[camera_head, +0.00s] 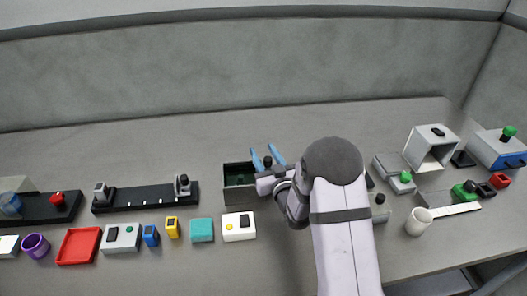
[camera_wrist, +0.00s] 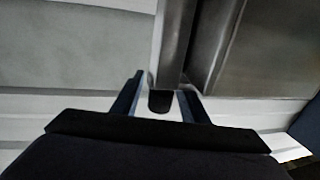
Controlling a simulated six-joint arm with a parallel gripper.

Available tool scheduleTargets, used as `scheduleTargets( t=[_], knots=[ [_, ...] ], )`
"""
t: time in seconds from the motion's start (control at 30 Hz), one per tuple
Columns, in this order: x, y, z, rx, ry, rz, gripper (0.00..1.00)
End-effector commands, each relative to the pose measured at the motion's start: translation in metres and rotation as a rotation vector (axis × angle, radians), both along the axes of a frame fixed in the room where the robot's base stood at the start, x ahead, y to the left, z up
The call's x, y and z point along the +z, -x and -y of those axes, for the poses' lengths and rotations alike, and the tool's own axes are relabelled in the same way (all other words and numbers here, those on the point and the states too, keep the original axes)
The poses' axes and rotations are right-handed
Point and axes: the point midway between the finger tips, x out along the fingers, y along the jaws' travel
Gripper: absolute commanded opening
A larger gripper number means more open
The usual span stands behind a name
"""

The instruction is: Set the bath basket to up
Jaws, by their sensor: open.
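A dark open-topped box (camera_head: 238,196) with a green inside stands at the middle of the table in the head view. It looks like the bath, but I cannot make out the basket or its position for sure. My gripper (camera_head: 264,150) is over the box's right side, its blue fingers apart. In the wrist view my gripper (camera_wrist: 161,86) is open around a pale upright bar with a dark rounded end (camera_wrist: 160,102). I cannot tell whether the fingers touch it. My forearm and wrist hide the right part of the box.
Left of the box is a black rail (camera_head: 145,198) with two grey blocks. A teal block (camera_head: 202,230) and a white box with buttons (camera_head: 238,227) sit in front. A white mug (camera_head: 418,222) and an open white housing (camera_head: 431,150) stand on the right.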

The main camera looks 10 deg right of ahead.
Motion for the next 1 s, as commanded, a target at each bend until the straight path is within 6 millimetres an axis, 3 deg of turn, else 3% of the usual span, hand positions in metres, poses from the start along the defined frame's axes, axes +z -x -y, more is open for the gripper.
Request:
scheduleTargets(
  t=[0.33, 0.37, 0.5, 0.53, 0.67, 0.77, 1.0],
  knots=[
    [0.000, -0.003, -0.001, 0.000, 0.000, -0.001, 0.40],
    [0.000, -0.003, -0.001, 0.000, 0.000, -0.001, 0.38],
    [0.000, -0.003, -0.001, 0.000, 0.000, 0.000, 0.04],
    [0.000, -0.003, -0.001, 0.000, 0.000, 0.000, 0.00],
    [0.001, -0.003, -0.001, 0.000, 0.000, 0.000, 0.00],
    [0.012, -0.004, -0.001, 0.000, 0.001, 0.002, 0.00],
    [0.061, -0.004, -0.001, 0.001, 0.001, 0.008, 0.00]
  ],
)
